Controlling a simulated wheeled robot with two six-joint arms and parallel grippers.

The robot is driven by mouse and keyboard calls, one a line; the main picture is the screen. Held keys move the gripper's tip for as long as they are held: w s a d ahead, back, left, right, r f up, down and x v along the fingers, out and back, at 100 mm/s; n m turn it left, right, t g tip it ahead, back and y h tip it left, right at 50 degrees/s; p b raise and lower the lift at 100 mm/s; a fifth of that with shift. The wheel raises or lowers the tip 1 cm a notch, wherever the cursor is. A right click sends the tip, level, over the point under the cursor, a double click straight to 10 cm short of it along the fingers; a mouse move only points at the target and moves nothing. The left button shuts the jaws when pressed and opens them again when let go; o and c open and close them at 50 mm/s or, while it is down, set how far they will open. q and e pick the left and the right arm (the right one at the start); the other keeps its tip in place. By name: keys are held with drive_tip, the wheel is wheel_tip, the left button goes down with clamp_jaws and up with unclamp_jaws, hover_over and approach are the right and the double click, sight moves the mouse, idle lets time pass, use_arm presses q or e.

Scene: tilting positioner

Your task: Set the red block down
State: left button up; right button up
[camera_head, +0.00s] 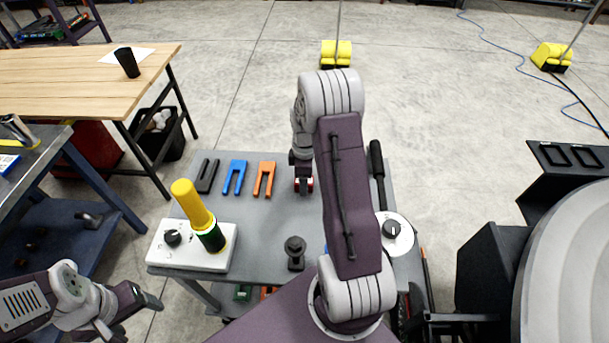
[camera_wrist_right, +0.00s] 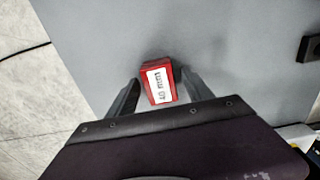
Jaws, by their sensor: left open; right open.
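The red block (camera_wrist_right: 151,71) with a white "10 mm" label appears to stand on the grey tabletop (camera_wrist_right: 90,40) in the right wrist view. My right gripper (camera_wrist_right: 159,77) is open, with one finger on each side of the block; the right finger is very close to it, and whether it touches I cannot tell. In the head view a little red of the block (camera_head: 309,185) shows at the right gripper (camera_head: 303,182), mostly hidden by it. My left gripper (camera_head: 146,298) is open and empty at the lower left, off the table.
Black (camera_head: 207,176), blue (camera_head: 234,177) and orange (camera_head: 264,179) forked pieces lie left of the right gripper. A black knobbed piece (camera_head: 295,252) stands nearer. A white dial (camera_head: 396,235) is at right.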

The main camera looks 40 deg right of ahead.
wheel_tip(320, 180, up, 12)
drive_tip(key=s+a+f+m, duration=0.2)
drive_tip(key=s+a+m, duration=0.3)
drive_tip(key=a, duration=0.3)
drive_tip(key=s+a+f+m+t, duration=0.1)
drive_tip(key=s+a+f+m, duration=0.1)
drive_tip(key=s+a+m, duration=0.3)
drive_tip(key=s+a, duration=0.2)
drive_tip(key=a, duration=0.2)
drive_tip(key=shift+s, duration=0.4)
drive_tip(key=shift+f, duration=0.1)
